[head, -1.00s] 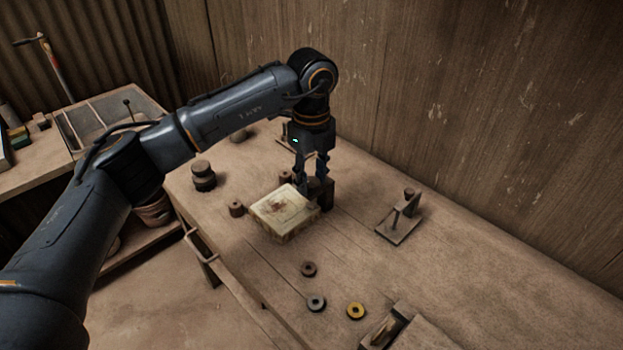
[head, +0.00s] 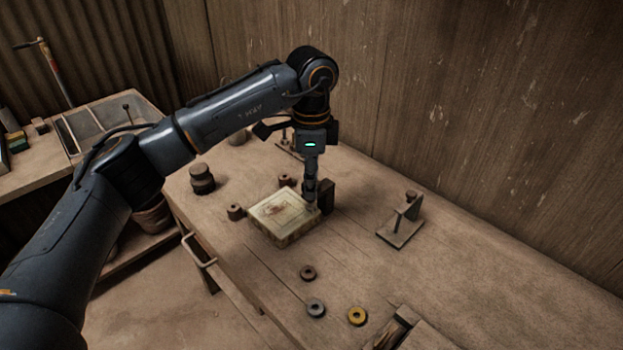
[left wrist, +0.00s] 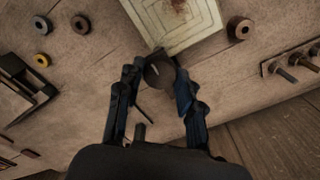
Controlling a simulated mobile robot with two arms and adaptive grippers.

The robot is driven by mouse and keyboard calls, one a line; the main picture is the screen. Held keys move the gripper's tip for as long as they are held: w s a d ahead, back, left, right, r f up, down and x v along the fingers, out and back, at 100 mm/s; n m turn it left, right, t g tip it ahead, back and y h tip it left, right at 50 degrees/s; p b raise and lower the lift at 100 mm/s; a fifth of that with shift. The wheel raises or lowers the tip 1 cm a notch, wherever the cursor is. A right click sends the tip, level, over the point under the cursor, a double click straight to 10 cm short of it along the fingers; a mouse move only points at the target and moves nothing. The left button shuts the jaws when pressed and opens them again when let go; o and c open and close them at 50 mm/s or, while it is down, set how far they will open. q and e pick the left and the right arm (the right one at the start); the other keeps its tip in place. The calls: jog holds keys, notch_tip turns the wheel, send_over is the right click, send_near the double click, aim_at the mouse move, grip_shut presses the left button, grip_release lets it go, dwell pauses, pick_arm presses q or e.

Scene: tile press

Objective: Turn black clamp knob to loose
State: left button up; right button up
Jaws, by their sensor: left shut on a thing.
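The black clamp knob (left wrist: 159,74) is a dark round piece between my left fingertips in the left wrist view, at the edge of a pale tile. My left gripper (head: 312,205) points straight down at the tile's right corner and is shut on the knob. It also shows in the left wrist view (left wrist: 158,76), with a finger on each side of the knob. In the head view the fingers hide the knob. The pale square tile (head: 284,215) lies on the bench with a brownish mark on top. A dark block (head: 327,195) stands just right of the fingers.
A brown ring (head: 308,272), a grey ring (head: 316,307) and a yellow ring (head: 357,316) lie in front. A small metal stand (head: 401,233) is to the right. The bench's right side (head: 480,265) is mostly clear.

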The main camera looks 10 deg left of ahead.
pick_arm(q)
jog(key=shift+f+n, duration=0.1)
jog(key=shift+n, duration=0.2)
dwell(0.4)
jog(key=o, duration=1.2)
notch_tip(320, 180, up, 12)
jog(key=shift+r, duration=0.1)
